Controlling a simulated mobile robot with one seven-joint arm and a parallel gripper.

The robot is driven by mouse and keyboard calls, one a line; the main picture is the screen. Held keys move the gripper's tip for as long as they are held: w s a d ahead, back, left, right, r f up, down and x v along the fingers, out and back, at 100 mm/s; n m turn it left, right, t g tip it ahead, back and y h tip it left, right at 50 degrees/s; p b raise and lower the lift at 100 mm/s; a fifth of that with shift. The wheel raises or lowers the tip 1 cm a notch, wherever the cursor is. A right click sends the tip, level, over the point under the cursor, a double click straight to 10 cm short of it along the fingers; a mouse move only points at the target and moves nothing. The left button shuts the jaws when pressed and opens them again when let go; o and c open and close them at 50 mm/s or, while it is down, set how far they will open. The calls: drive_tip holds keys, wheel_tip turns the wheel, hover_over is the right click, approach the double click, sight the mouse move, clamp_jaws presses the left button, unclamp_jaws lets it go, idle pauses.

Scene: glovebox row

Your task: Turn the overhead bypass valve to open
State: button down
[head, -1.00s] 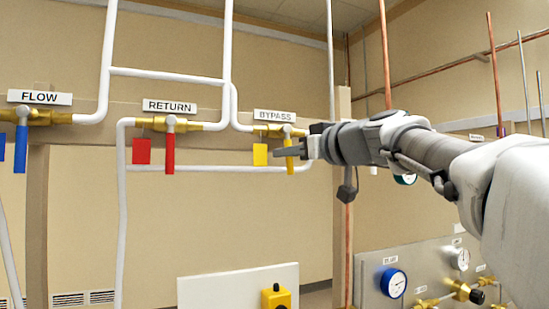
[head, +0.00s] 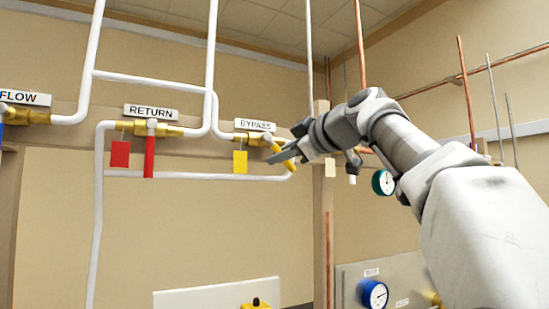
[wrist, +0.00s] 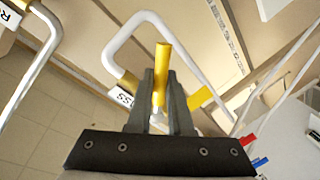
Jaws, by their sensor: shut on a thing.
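The bypass valve (head: 250,137) is a brass valve on the white overhead pipe, under the BYPASS label (head: 255,125). Its yellow handle (head: 290,163) slants down to the right. My gripper (head: 282,156) is shut on this handle from the right, and its fingers partly hide it. In the wrist view the yellow handle (wrist: 162,58) stands between the two grey fingers (wrist: 160,92), with its end sticking out past them. A yellow tag (head: 240,162) hangs below the valve body.
The RETURN valve with its red handle (head: 149,158) hanging down and a red tag (head: 120,154) is to the left. White pipe (head: 200,174) runs just below the valves. A teal gauge (head: 383,182) and a blue gauge (head: 373,294) are at the right, near my arm.

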idle(0.3)
drive_tip(key=c, duration=0.8)
unclamp_jaws()
drive_tip(key=shift+r, duration=0.1)
drive_tip(key=shift+c, duration=0.2)
